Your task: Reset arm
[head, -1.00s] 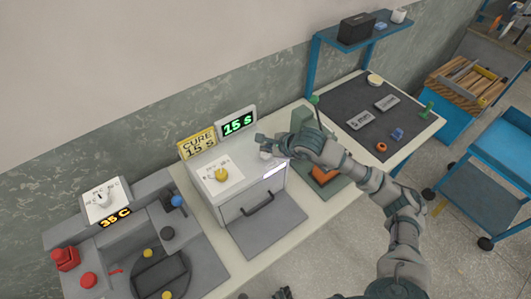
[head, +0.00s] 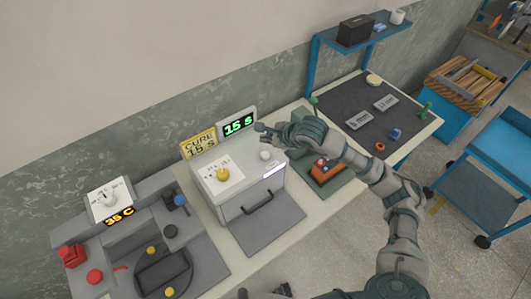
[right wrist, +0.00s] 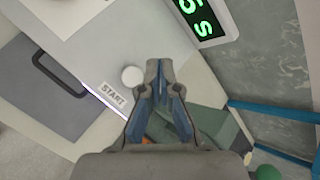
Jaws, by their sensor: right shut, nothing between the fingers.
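My right gripper (head: 262,131) is shut and empty. It hangs above the back right corner of the white cure oven (head: 215,203), in front of the green timer display (head: 238,125) reading 15 S. The white round start button (head: 265,155) is on the oven's top, apart from the fingertips. In the right wrist view the closed fingertips (right wrist: 158,66) are just right of the white button (right wrist: 132,76) and its START label (right wrist: 114,95). A dark grey part at the head view's bottom edge may be my left gripper (head: 268,292); its fingers are not clear.
A yellow knob (head: 222,174) is on the oven top. A station with a 35 C display (head: 120,216) and red buttons stands at the left. An orange item (head: 326,172) lies right of the oven, under my right arm. A dark mat (head: 350,95) holds several small parts.

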